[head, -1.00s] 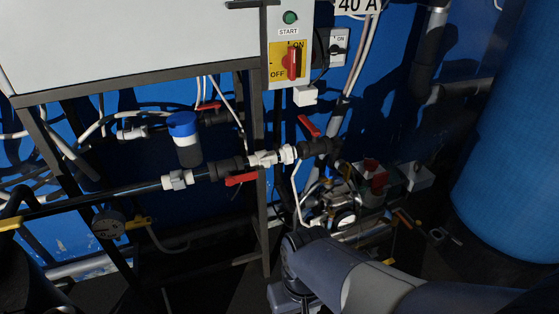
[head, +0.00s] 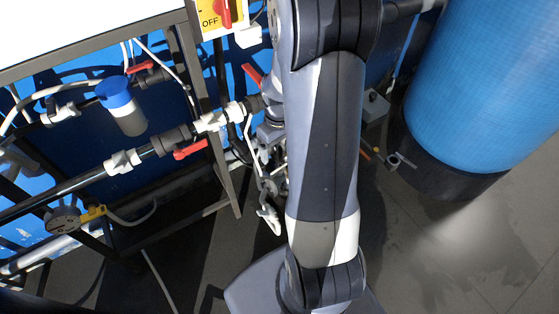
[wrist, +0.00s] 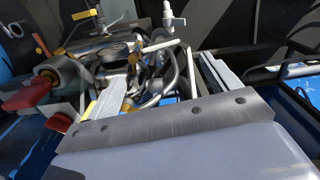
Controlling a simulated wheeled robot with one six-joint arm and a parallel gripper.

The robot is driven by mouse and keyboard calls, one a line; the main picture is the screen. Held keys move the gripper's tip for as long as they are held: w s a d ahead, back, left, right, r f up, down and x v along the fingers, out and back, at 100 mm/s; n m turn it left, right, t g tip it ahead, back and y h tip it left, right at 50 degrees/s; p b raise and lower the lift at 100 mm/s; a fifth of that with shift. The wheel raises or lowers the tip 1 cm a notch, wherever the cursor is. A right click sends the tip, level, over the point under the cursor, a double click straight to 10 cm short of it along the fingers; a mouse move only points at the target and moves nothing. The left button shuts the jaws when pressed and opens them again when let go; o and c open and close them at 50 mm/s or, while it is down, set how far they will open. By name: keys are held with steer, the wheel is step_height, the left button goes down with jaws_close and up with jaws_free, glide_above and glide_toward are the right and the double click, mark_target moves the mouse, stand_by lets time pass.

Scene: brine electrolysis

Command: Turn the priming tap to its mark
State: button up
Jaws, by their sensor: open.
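I cannot tell which tap is the priming tap; no label or mark on one is readable. Red-handled taps show in the head view: an upper-left tap (head: 140,67), a pipe tap (head: 190,150) and a tilted tap (head: 252,75) beside my arm. In the wrist view a red handle (wrist: 27,93) and a second red part (wrist: 60,121) lie left of my gripper. My gripper (wrist: 167,84) is open, its pale fingers apart, with cluttered pipework, hoses and fittings beyond them. It touches no tap that I can see.
A blue tank (head: 480,75) stands at the right. A red rotary switch (head: 226,14) is at the top. Bare floor (head: 455,250) lies at the lower right.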

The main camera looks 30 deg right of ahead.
mark_target(279, 168)
step_height(279, 168, down, 10)
steer(key=shift+r+b, duration=0.1)
steer(key=shift+b, duration=0.3)
steer(key=c, duration=1)
steer(key=shift+m+b, duration=0.3)
steer(key=shift+b, duration=0.05)
steer(key=shift+m, duration=0.5)
steer(key=o, duration=1)
